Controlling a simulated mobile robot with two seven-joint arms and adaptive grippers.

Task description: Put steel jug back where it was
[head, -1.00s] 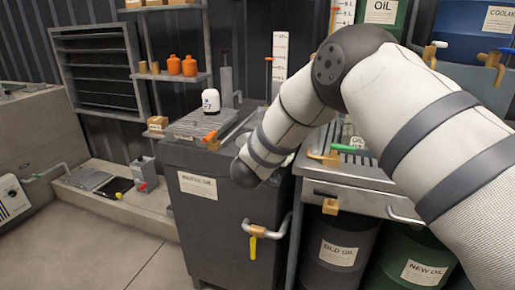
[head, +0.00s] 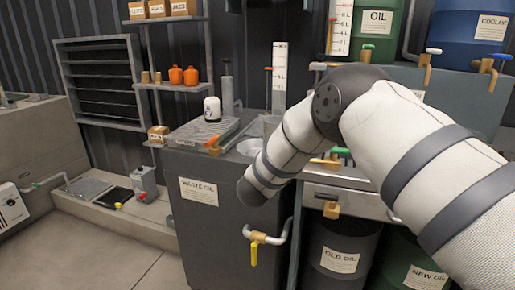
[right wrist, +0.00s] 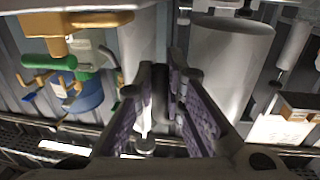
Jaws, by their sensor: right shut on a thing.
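In the right wrist view my right gripper (right wrist: 160,100) has its purple-padded fingers closed around a dark upright bar, which looks like the handle of the steel jug. A large plain grey cylinder (right wrist: 232,65), apparently the jug's body, stands right beside the fingers. In the head view my right arm crosses from the right and hides its own gripper. A grey metal rim (head: 271,122) shows just behind the arm, above the waste oil cabinet (head: 225,215); I cannot tell whether it is the jug. My left gripper is not in view.
A white bottle (head: 212,108) stands on the cabinet's grated top, near an orange-handled valve (head: 214,142). Wall shelves with orange bottles (head: 184,76) are behind. Old oil (head: 340,258) and new oil (head: 422,268) drums stand below the right bench. Floor at front left is clear.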

